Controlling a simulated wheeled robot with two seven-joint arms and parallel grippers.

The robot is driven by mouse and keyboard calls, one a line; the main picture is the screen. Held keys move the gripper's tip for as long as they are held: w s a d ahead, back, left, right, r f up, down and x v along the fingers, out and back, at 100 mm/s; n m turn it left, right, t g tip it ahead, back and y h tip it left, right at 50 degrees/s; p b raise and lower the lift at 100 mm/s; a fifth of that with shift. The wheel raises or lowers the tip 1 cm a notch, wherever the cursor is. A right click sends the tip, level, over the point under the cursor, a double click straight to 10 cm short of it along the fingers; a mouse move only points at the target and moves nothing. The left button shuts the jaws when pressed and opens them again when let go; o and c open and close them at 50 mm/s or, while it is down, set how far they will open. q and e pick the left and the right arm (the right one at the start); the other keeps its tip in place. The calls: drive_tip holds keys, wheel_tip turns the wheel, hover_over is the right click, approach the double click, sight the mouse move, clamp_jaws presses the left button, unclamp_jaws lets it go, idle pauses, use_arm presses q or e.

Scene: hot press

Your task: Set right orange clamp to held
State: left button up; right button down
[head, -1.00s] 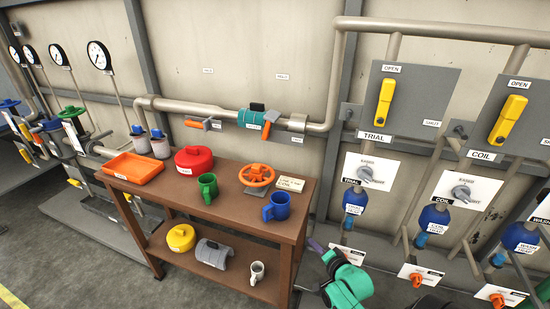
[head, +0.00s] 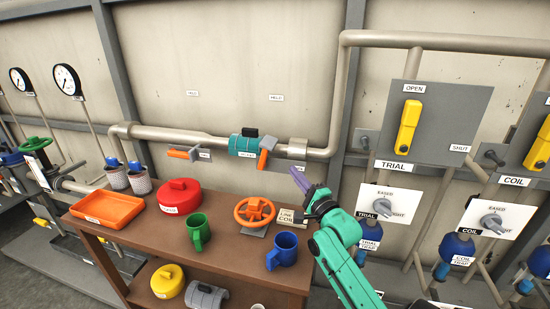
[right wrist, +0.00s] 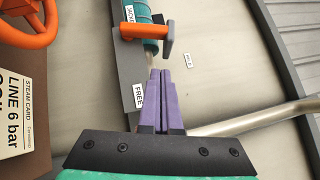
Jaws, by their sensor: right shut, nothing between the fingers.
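The right orange clamp (head: 267,151) sits at the right end of the teal sleeve (head: 242,145) on the wall pipe. In the right wrist view its lever (right wrist: 168,37) sticks out near the teal part, at the top. My right gripper (head: 296,175) has purple fingers, shut and empty, below and right of the clamp and apart from it. In the right wrist view its fingertips (right wrist: 161,73) point up towards the lever, with a gap between. A FREE label (right wrist: 138,97) lies beside the fingers and a small label (right wrist: 188,61) is on the wall. My left gripper is not in view.
The left orange clamp (head: 183,153) is on the same pipe. A panel with a yellow handle (head: 408,127) is at right.

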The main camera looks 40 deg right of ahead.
sight(267, 155)
drive_tip(key=x, duration=0.3)
drive_tip(key=f+x, duration=0.1)
drive_tip(key=x, duration=0.1)
drive_tip(key=shift+w+d+r+p, duration=0.15)
drive_tip(key=shift+w+p, duration=0.1)
drive_tip(key=shift+p, duration=0.15)
drive_tip(key=w+a, duration=0.1)
drive_tip(key=w+a+r+p, duration=0.1)
drive_tip(key=w, duration=0.1)
drive_tip(key=shift+a, duration=0.2)
drive_tip(key=shift+w+f, duration=0.1)
drive_tip(key=shift+w, duration=0.05)
drive_tip(key=r+n+p, duration=0.1)
drive_tip(key=p, duration=0.2)
drive_tip(key=w+g+p, duration=0.1)
drive_tip(key=p, duration=0.3)
drive_tip(key=shift+a+r+n+g+y, duration=0.3)
drive_tip(key=shift+r+n, duration=0.1)
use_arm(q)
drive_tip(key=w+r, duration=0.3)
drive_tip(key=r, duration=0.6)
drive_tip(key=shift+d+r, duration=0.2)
use_arm(e)
drive_tip(key=shift+w+f, duration=0.1)
drive_tip(key=shift+f, duration=0.1)
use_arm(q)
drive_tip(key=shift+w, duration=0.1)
